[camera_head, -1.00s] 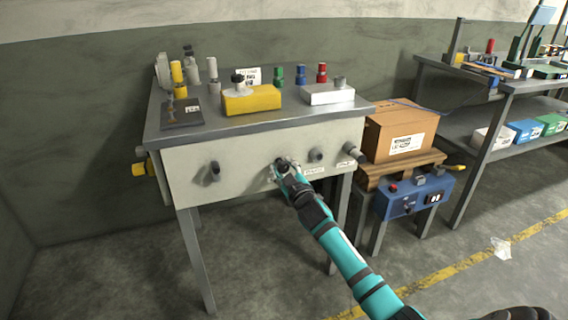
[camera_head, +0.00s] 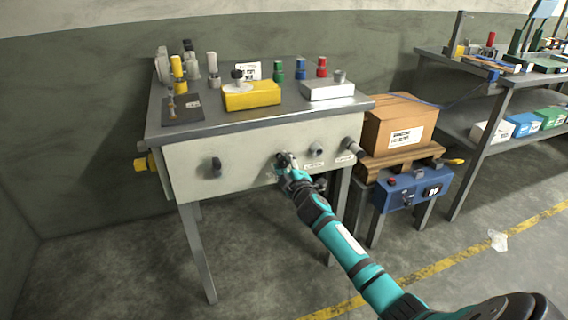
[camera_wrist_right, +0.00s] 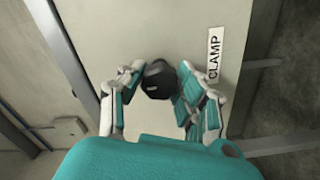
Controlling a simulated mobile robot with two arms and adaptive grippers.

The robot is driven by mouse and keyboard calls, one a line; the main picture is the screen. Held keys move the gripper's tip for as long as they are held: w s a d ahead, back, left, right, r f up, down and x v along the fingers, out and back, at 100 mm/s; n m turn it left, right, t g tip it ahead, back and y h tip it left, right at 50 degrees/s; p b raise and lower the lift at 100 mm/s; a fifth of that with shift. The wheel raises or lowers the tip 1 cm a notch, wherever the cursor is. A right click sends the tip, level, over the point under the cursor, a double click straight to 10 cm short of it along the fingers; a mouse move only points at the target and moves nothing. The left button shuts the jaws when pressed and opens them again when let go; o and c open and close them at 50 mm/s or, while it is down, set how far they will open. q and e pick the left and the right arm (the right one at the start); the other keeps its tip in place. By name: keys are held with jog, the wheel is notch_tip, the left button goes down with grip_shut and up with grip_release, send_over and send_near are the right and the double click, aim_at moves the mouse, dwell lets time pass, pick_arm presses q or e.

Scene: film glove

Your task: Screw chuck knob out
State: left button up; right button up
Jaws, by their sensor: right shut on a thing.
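A round black knob (camera_wrist_right: 157,80) sits on the pale front panel (camera_head: 250,160) of the workbench, between my right gripper's fingers in the right wrist view. My right gripper (camera_head: 286,163) is shut on this knob, with a finger on each side of it. In the head view the gripper mostly hides the knob. A label reading CLAMP (camera_wrist_right: 215,54) is on the panel beside it; I cannot read a label saying chuck. Other controls on the panel are a dark handle (camera_head: 216,167) at left and a grey knob (camera_head: 317,149) at right. My left gripper is not in view.
On the bench top (camera_head: 215,118) are a yellow block (camera_head: 252,97), a white block (camera_head: 327,91) and coloured knobs. A cardboard box (camera_head: 397,125) and blue control box (camera_head: 412,195) stand to the right.

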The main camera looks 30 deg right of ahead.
jog(key=o, duration=1.2)
jog(key=shift+w, duration=0.1)
jog(key=shift+s+a+f, duration=0.1)
jog(key=shift+s+a, duration=0.05)
jog(key=shift+s, duration=0.35)
jog(key=v, duration=1.1)
